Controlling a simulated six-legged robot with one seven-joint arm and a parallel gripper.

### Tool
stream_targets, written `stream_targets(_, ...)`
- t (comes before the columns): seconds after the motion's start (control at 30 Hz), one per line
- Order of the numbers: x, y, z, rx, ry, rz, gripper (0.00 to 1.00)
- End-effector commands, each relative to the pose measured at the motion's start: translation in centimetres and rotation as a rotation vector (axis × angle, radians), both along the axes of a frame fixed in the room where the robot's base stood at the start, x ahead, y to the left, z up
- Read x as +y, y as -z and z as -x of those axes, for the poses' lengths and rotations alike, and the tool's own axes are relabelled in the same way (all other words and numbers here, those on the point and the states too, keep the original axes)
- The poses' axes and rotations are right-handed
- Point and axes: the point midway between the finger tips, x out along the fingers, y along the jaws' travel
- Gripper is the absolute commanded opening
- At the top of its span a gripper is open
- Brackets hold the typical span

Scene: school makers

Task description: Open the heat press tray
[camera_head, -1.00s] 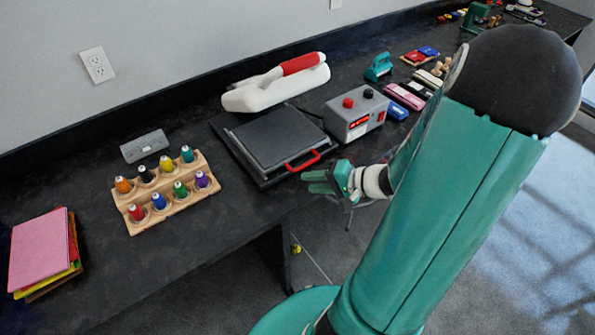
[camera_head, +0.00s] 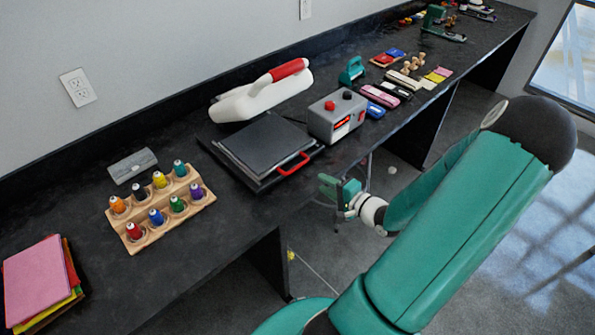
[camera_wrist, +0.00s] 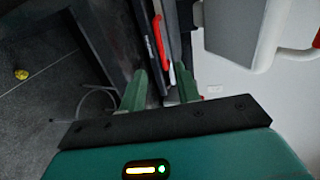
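The heat press (camera_head: 226,160) stands on the dark bench, with its white body and its red-gripped lever (camera_head: 288,69) at the back. Its flat dark tray (camera_head: 262,145) lies at the bench's front edge, with a red handle (camera_head: 294,164) on its front. My gripper (camera_head: 338,187) is to the right of the handle and in front of the bench, apart from it and empty. In the wrist view the two green fingers (camera_wrist: 160,88) are spread, and the red handle (camera_wrist: 160,45) lies beyond and between their tips, not touched as far as I can see.
A grey control box (camera_head: 337,115) with red knobs stands right of the tray, close to my gripper. A wooden rack (camera_head: 150,237) of coloured bottles stands to the left. Pink and yellow sheets (camera_head: 38,280) lie at far left. The floor in front is open.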

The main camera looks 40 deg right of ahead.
Motion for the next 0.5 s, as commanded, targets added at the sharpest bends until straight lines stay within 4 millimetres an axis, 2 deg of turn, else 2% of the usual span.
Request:
stream_targets(0.3, 0.3, 1.2, -6.4, -0.003, -0.004, -0.004, 0.32)
stream_targets(0.5, 0.5, 1.9, -9.7, -0.002, -0.004, -0.003, 0.32)
